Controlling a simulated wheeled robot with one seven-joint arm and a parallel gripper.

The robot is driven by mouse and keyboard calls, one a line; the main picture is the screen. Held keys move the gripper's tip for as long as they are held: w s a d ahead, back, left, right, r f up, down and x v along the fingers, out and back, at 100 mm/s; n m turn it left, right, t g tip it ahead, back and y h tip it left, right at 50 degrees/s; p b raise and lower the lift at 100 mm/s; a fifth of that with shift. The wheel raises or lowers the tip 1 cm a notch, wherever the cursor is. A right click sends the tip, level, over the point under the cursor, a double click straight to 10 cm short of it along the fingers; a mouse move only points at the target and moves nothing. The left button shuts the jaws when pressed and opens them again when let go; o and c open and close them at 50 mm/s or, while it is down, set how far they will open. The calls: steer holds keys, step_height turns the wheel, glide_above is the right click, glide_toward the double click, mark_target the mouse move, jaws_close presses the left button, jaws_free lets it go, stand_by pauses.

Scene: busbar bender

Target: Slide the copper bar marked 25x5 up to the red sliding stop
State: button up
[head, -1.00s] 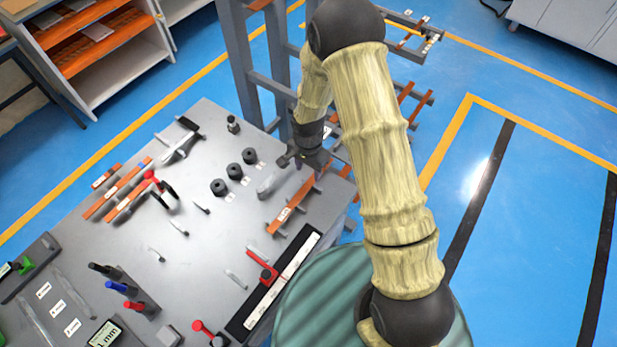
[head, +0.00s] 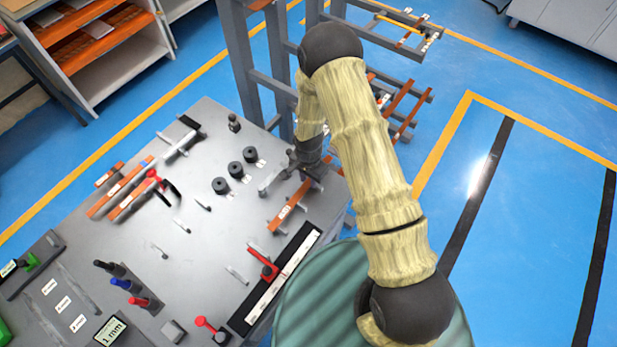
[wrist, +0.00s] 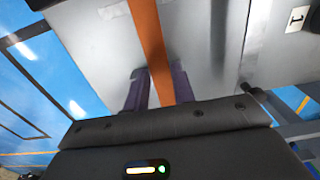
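A copper bar (head: 279,218) with a white label, too small to read, lies on the grey bench top at its right side. The red sliding stop (head: 264,266) sits at the black-edged white scale, nearer than the bar and apart from it. My gripper (head: 308,172) is low at the bar's far part. In the wrist view the bar (wrist: 151,45) runs between the two dark fingers (wrist: 160,88), one on each side. Whether the fingers press on it I cannot tell. The far part of the bar is hidden by my gripper and arm.
Black round dies (head: 235,170) stand left of my gripper, near a clear-grey piece (head: 268,182). The scale (head: 278,280) runs along the bench's near right edge. Other copper bars (head: 120,190) lie at the left. A grey upright frame (head: 245,65) stands behind the bench.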

mark_target(296, 198)
jaws_close()
steer(key=shift+s+a+b, duration=0.15)
steer(key=shift+s+a, duration=0.8)
steer(key=shift+s, duration=0.25)
steer(key=shift+s+a+b, duration=0.15)
steer(key=shift+s+a, duration=0.8)
steer(key=shift+s, duration=0.25)
steer(key=shift+s+a, duration=0.15)
steer(key=shift+s, duration=0.05)
